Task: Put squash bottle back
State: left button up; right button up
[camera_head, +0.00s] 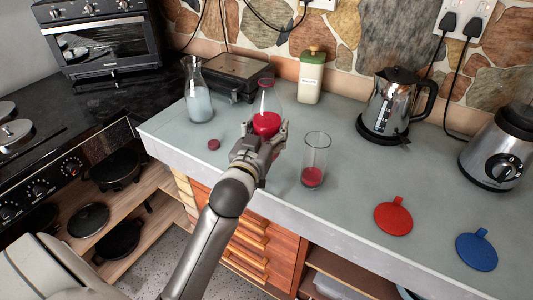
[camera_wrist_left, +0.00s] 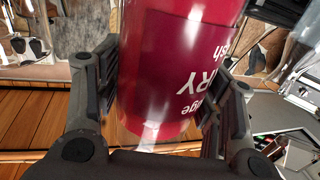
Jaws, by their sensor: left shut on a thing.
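The squash bottle (camera_head: 267,122) is clear with red liquid and a dark red label. My left gripper (camera_head: 262,143) is shut around its lower part, near the front edge of the counter. In the left wrist view, the bottle (camera_wrist_left: 180,70) fills the space between the two fingers of the gripper (camera_wrist_left: 160,100), and its label lettering is upside down. A dark red cap (camera_head: 214,144) lies on the counter left of the bottle. A glass (camera_head: 314,160) with a little red liquid stands to the right. My right gripper is not in view.
A carafe (camera_head: 198,95), a dark appliance (camera_head: 238,72) and a green-capped container (camera_head: 310,77) stand behind. A kettle (camera_head: 393,103) and blender (camera_head: 498,150) stand at right. Red (camera_head: 393,216) and blue (camera_head: 476,251) discs lie at the front right. The counter (camera_head: 360,170) is clear between glass and kettle.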

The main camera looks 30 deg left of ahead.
aim_at(256, 106)
pick_arm(q)
jog(key=s+r, duration=0.1)
jog(key=r, duration=0.1)
jog(key=s+r+b, duration=0.1)
jog(key=s+r, duration=0.1)
jog(key=r, duration=0.1)
jog(key=s+a+r+b, duration=0.1)
jog(key=r, duration=0.1)
jog(key=shift+s+r, duration=0.3)
jog(key=shift+s, duration=0.1)
jog(key=w+a+f, duration=0.7)
jog(key=w+f, duration=0.4)
jog(key=f, duration=0.1)
jog(key=shift+w+f, duration=0.35)
jog(key=shift+w, duration=0.05)
jog(key=shift+f, duration=0.1)
jog(key=o, duration=1.1)
jog(key=shift+f, duration=0.2)
jog(key=o, duration=0.4)
